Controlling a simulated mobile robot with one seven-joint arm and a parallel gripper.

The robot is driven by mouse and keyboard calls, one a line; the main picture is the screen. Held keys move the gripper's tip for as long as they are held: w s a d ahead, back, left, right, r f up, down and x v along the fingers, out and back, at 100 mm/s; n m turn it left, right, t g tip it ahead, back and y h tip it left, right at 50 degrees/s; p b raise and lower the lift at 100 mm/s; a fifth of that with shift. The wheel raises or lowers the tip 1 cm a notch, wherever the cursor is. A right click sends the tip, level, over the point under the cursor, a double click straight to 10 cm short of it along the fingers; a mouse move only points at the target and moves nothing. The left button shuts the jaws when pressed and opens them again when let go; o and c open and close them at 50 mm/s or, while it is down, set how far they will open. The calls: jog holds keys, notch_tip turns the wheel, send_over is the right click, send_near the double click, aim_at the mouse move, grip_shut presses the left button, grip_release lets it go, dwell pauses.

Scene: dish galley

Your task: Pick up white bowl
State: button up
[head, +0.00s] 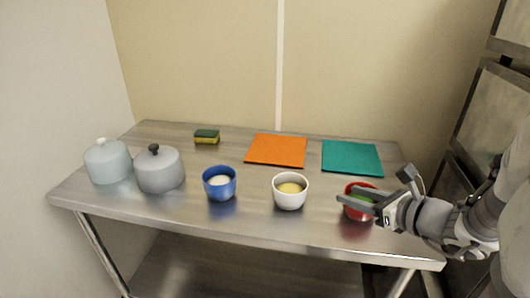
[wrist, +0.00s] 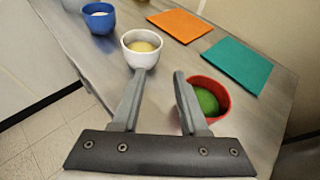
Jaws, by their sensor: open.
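The white bowl (head: 290,191) stands upright near the front middle of the steel table, with something yellow inside it. It also shows in the wrist view (wrist: 141,48), beyond the left fingertip. My gripper (head: 366,187) is open and empty at the right front of the table, to the right of the white bowl and over or beside the red bowl (head: 358,203). In the wrist view my gripper (wrist: 157,75) points toward the white bowl, with the red bowl (wrist: 219,88) and its green content just right of the right finger. Part of the red bowl is hidden by my gripper.
A blue bowl (head: 219,185) with a white content stands left of the white bowl. Two grey lidded pots (head: 108,163) (head: 159,172) are at the left. A sponge (head: 207,136), an orange mat (head: 276,150) and a teal mat (head: 352,158) lie behind. Dark cabinets stand at the right.

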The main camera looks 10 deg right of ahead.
jog(key=b, duration=0.3)
send_near(300, 178)
jog(key=shift+w+a+f, duration=0.15)
jog(key=shift+w+f, duration=0.35)
jog(key=shift+w, duration=0.05)
jog(key=shift+r+b+x, duration=0.15)
jog(key=shift+x, duration=1.3)
jog(key=shift+r+b+x, duration=0.15)
jog(key=shift+x, duration=1.3)
jog(key=shift+w+a, duration=0.1)
jog(key=shift+c, duration=0.3)
grip_shut()
